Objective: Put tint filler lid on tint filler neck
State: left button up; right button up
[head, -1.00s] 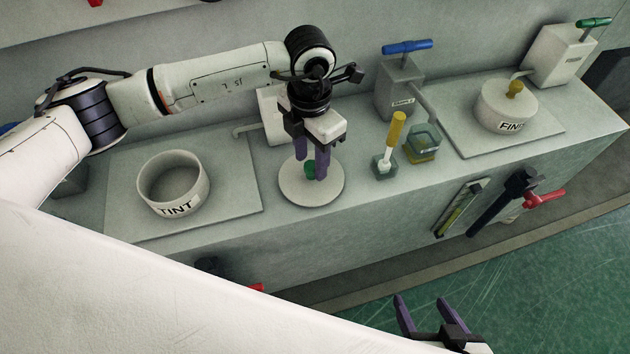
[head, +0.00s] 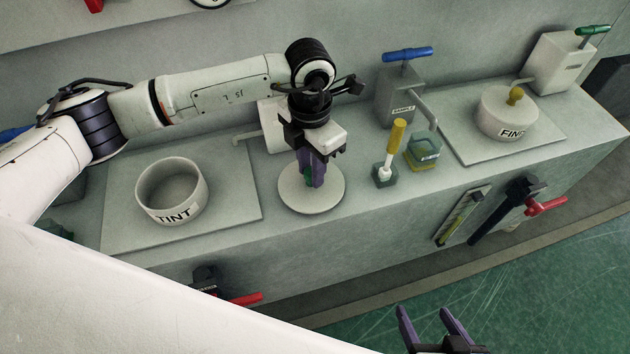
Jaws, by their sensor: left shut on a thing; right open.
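The tint filler neck (head: 172,208) is a white open ring marked TINT, standing on a flat plate at the left of the counter. The tint filler lid (head: 327,199) is a flat pale disc with a green knob, lying to the right of that plate. My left gripper (head: 311,183) points down over the lid's middle, its purple fingers shut on the knob, which they mostly hide. The lid seems to rest on the counter. My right gripper (head: 432,322) is open and empty in front of the counter, low in the picture.
A grey SAMPLE pump (head: 400,92), a glass jar (head: 422,151) and a yellow-handled tool (head: 396,140) stand between. Red-handled valves (head: 545,206) stick out from the counter's front.

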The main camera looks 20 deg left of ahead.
pick_arm(q)
jog(key=shift+r+p, duration=0.75)
jog(key=shift+r, duration=0.6)
